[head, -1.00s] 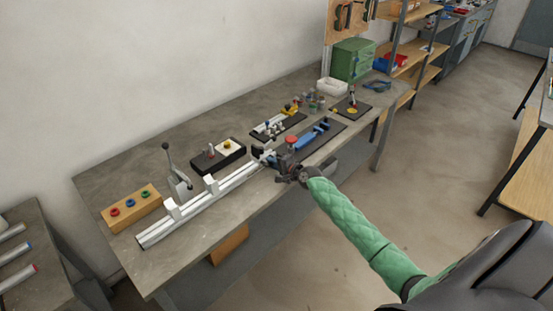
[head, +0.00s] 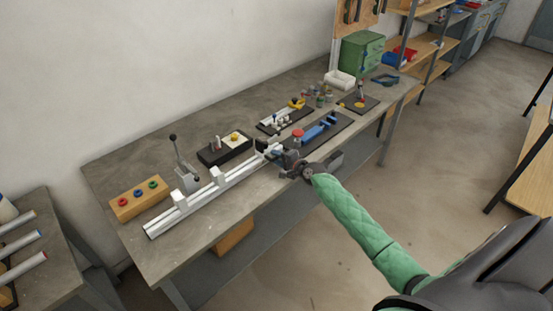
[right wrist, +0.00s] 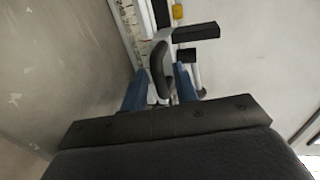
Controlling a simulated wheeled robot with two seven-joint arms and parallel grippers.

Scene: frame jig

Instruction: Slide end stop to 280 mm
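The long pale metal rail (head: 195,203) lies along the front of the bench, with two light blocks (head: 179,198) on it. The end stop appears to be the dark-handled part at the rail's right end, where my right gripper (head: 283,158) is; in the head view the gripper partly hides it. In the right wrist view a black rounded handle (right wrist: 161,68) on a pale bracket stands between the two blue fingers of my right gripper (right wrist: 162,88). The fingers are close to its sides; whether they press on it is unclear. My left gripper is out of view.
A dark mat with a blue tool (head: 318,131) lies right of the rail end. The floor in front is clear.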

